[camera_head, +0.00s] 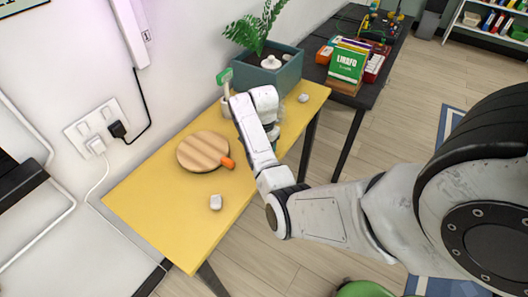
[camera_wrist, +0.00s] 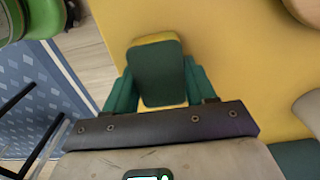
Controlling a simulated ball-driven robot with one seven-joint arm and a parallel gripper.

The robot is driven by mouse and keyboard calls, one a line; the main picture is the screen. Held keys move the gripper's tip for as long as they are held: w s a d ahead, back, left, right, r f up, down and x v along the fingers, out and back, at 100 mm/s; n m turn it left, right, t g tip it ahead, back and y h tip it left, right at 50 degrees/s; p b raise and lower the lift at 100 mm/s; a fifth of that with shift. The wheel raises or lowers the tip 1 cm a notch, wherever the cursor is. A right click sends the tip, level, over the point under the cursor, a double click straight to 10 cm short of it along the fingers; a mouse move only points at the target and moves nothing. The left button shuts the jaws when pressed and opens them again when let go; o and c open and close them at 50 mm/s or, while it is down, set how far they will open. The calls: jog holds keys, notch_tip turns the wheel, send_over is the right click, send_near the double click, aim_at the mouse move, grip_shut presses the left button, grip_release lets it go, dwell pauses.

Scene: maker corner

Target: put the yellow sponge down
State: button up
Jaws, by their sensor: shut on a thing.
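The yellow sponge (camera_wrist: 158,76) has a dark green top face and yellow showing at its ends. My gripper (camera_wrist: 155,88) is shut on it, with a green finger on each side, in the wrist view. The yellow table (camera_wrist: 245,60) lies below the sponge, close to the table's edge. I cannot tell whether the sponge touches the tabletop. In the head view my arm reaches over the yellow table (camera_head: 150,205) towards its far end, and the sponge is not clearly visible there.
A round wooden board (camera_head: 202,150) with an orange piece (camera_head: 228,162) at its edge lies mid-table. A teal planter (camera_head: 285,75) with a fern stands at the far end. The front left tabletop is clear.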

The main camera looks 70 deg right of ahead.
jog(key=shift+f, duration=0.1)
jog(key=o, duration=1.1)
jog(key=shift+r+p, duration=0.75)
jog(key=shift+r, duration=5.45)
